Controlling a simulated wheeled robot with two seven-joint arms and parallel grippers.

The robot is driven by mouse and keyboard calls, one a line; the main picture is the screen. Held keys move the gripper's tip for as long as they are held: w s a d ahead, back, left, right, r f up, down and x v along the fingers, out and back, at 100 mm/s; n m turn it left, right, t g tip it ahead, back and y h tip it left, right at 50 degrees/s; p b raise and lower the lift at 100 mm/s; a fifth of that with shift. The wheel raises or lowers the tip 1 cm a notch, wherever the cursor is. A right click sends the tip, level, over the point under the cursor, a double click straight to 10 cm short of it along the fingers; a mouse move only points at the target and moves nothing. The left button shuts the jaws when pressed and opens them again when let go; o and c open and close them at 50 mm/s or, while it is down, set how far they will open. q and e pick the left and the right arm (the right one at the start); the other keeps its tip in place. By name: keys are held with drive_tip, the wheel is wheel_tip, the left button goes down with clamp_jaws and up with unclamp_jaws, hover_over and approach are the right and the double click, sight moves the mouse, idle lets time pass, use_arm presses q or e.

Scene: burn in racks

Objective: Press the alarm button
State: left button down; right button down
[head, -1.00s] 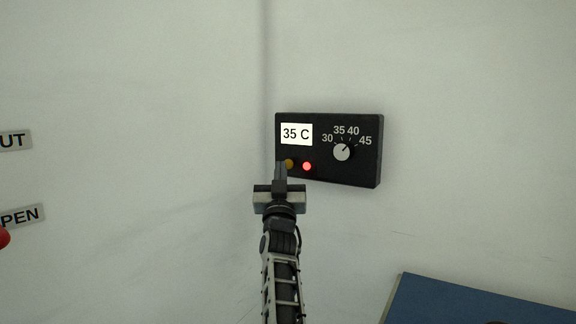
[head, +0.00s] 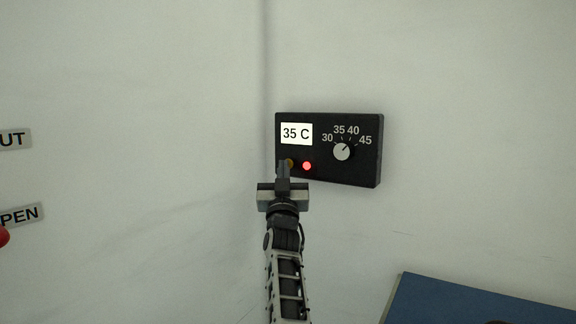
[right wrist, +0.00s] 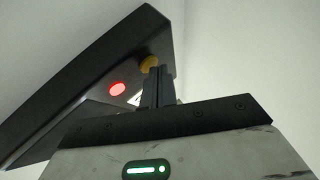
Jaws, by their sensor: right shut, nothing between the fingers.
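A black control box (head: 330,178) is mounted on the white wall. It carries a white display (head: 296,133) reading "35 C", a dial (head: 342,152) and a lit red light (head: 306,166). A yellow button (head: 289,162) sits left of the red light, partly hidden by my right gripper (head: 283,167). The right gripper is shut and empty, its fingertips at the button. In the right wrist view the fingertips (right wrist: 157,72) are right at the yellow button (right wrist: 149,62); I cannot tell whether they touch. The red light (right wrist: 117,89) also shows there. My left gripper is not in view.
Two wall labels, partly cut off, "UT" (head: 14,139) and "PEN" (head: 20,215), are at the left edge, with a red round thing (head: 3,236) beside the lower one. A blue surface (head: 470,304) is at the lower right. The wall around the box is clear.

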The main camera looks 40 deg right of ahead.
drive_tip(key=shift+d, duration=0.1)
idle(0.5)
drive_tip(key=shift+s+a+p, duration=0.3)
drive_tip(key=shift+a+p, duration=0.05)
drive_tip(key=shift+a, duration=0.35)
drive_tip(key=a, duration=0.1)
drive_tip(key=s+a+p, duration=0.1)
drive_tip(key=a, duration=0.1)
drive_tip(key=s+a+p, duration=0.1)
drive_tip(key=shift+a, duration=0.3)
drive_tip(key=shift+w+f, duration=0.1)
idle(0.6)
